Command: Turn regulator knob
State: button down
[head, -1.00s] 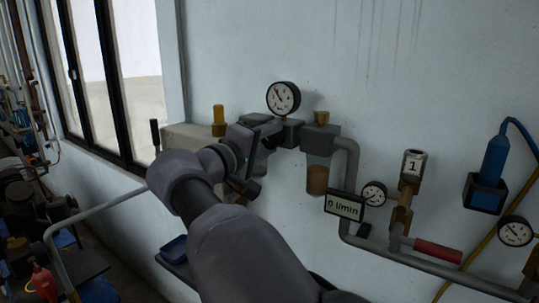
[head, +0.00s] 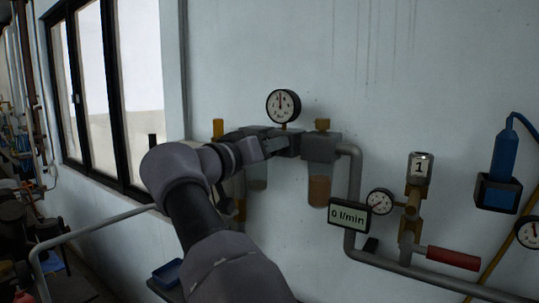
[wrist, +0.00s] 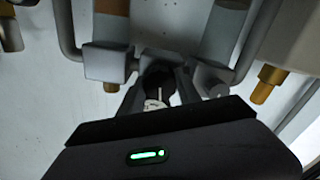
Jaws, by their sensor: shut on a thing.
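My gripper (head: 270,146) reaches the regulator block (head: 289,143) under a round pressure gauge (head: 283,106) on the wall. In the wrist view its two fingers (wrist: 158,88) are shut on the dark regulator knob (wrist: 157,78), one finger on each side. A pale piece shows low between the fingers; I cannot tell what it is. In the head view my gripper hides the knob. The gauge needle points roughly straight up. A small display (head: 349,216) reads 0 l/min.
A brass-topped unit with a brown bowl (head: 319,190) hangs right of the regulator. A blue cylinder (head: 505,158) stands far right.

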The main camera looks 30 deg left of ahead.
jog(key=shift+m+b, duration=0.4)
jog(key=shift+m, duration=0.6)
jog(key=c, duration=0.9)
grip_release()
jog(key=shift+o, duration=0.2)
jog(key=shift+s, duration=0.1)
jog(key=s+a+p, duration=0.1)
jog(key=s, duration=1.6)
jog(key=shift+s+a, duration=0.15)
jog(key=shift+a, duration=0.1)
